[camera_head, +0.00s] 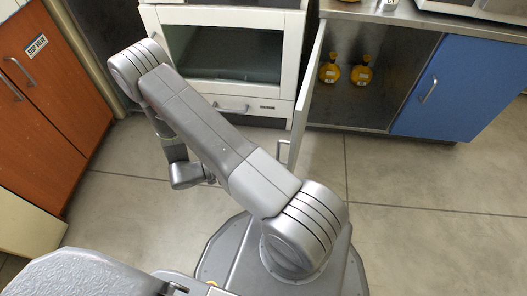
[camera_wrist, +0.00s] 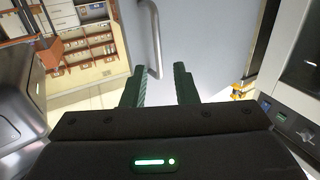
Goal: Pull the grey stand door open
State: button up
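The grey stand door (camera_head: 311,85) stands swung out from the counter, seen nearly edge-on, with the compartment behind it exposed. Its bar handle (camera_head: 284,152) is at its outer lower part. In the wrist view the door's pale face (camera_wrist: 195,35) fills the upper middle, with the curved metal handle (camera_wrist: 154,40) on it. My gripper (camera_wrist: 160,75) is open, its two dark green fingers apart and nothing clamped between them.
Two yellow bottles (camera_head: 329,72) (camera_head: 361,74) stand inside the open compartment. A blue door (camera_head: 436,90) is right of it. A white glass-fronted cabinet (camera_head: 226,15) is left of the grey door. Orange cupboards (camera_head: 35,110) stand far left. Floor (camera_head: 420,190) at right is clear.

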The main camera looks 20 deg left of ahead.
aim_at(277, 159)
jog(key=v, duration=0.3)
jog(key=shift+s+a, duration=0.15)
jog(key=shift+a, duration=0.05)
jog(key=b+x, duration=0.2)
jog(key=x, duration=1.2)
jog(key=shift+s+b, duration=0.1)
jog(key=shift+b, duration=0.2)
jog(key=shift+d, duration=0.15)
jog(key=shift+s, duration=0.1)
